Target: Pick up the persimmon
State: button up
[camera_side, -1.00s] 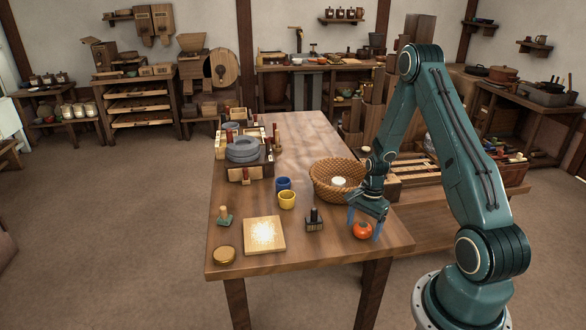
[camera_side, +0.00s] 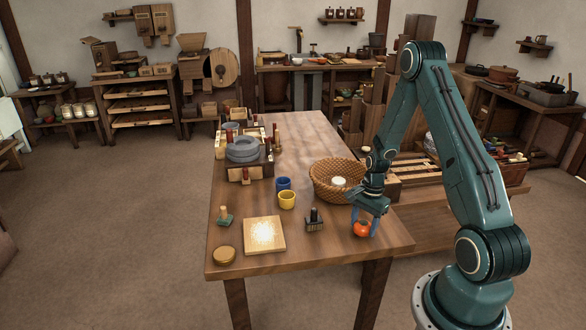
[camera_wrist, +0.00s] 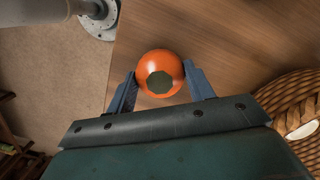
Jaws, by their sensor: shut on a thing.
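The persimmon (camera_side: 361,229) is round and orange with a dark green top, near the front right of the wooden table (camera_side: 300,150). My gripper (camera_side: 369,226) points down over it, with its two blue fingers on either side. In the wrist view the persimmon (camera_wrist: 160,72) sits between the fingertips of my gripper (camera_wrist: 161,88), and the fingers are shut on its sides. I cannot tell whether its underside touches the table.
A wicker basket (camera_side: 322,184) with a white thing in it stands just behind my gripper. A dark stamp-like block (camera_side: 314,221), a yellow cup (camera_side: 287,200), a blue cup (camera_side: 283,184) and a pale square board (camera_side: 264,236) lie to the left. The table's right edge is close.

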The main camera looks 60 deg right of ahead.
aim_at(364, 222)
notch_tip(364, 222, up, 19)
jog(key=shift+r, duration=0.15)
dwell(0.5)
dwell(0.5)
